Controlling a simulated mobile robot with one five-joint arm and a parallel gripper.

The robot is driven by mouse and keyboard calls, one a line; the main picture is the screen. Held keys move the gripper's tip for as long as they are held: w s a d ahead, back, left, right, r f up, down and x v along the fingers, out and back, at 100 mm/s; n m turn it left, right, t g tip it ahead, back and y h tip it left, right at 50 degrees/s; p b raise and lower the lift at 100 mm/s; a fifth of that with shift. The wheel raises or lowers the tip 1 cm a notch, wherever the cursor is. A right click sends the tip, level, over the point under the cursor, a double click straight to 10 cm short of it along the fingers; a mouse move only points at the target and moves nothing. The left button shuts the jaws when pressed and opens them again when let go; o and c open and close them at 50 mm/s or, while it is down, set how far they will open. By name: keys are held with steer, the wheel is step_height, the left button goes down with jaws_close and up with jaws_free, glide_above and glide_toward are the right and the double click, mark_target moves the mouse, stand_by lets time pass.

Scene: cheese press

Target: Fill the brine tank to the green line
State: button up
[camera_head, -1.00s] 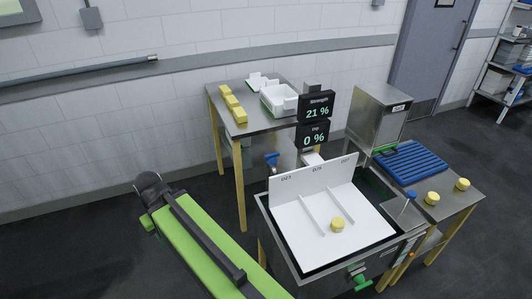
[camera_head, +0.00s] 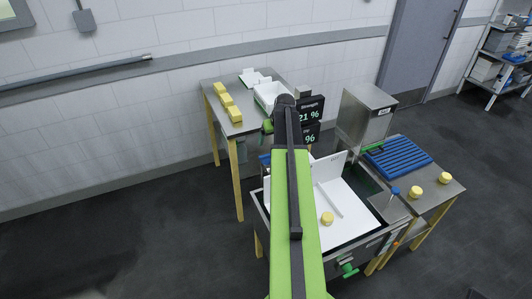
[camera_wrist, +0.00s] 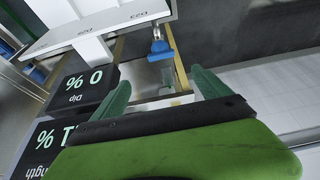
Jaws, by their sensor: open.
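The brine tank (camera_head: 366,246) is a metal basin with a white divided board (camera_head: 345,213) over it, holding one yellow cheese (camera_head: 327,218). My arm hides its left part. I cannot make out a green line or the liquid level. A blue-handled valve (camera_wrist: 160,47) shows in the wrist view, ahead of my fingers; in the head view it is mostly hidden behind my arm. My gripper (camera_wrist: 163,92) is open and empty, above and short of that valve. A green-handled valve (camera_head: 348,269) sits at the tank's front.
Displays (camera_head: 309,115) stand close beside my gripper, reading Strength 21 % and Dip 0 %. The back left table (camera_head: 212,93) carries yellow blocks and a white tray (camera_head: 268,97).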

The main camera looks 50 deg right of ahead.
mark_target(266, 155)
steer(key=b+x, duration=1.6)
steer(key=x, duration=0.1)
steer(key=shift+a+f, duration=0.15)
steer(key=shift+f, duration=0.2)
steer(key=shift+w+r, duration=0.1)
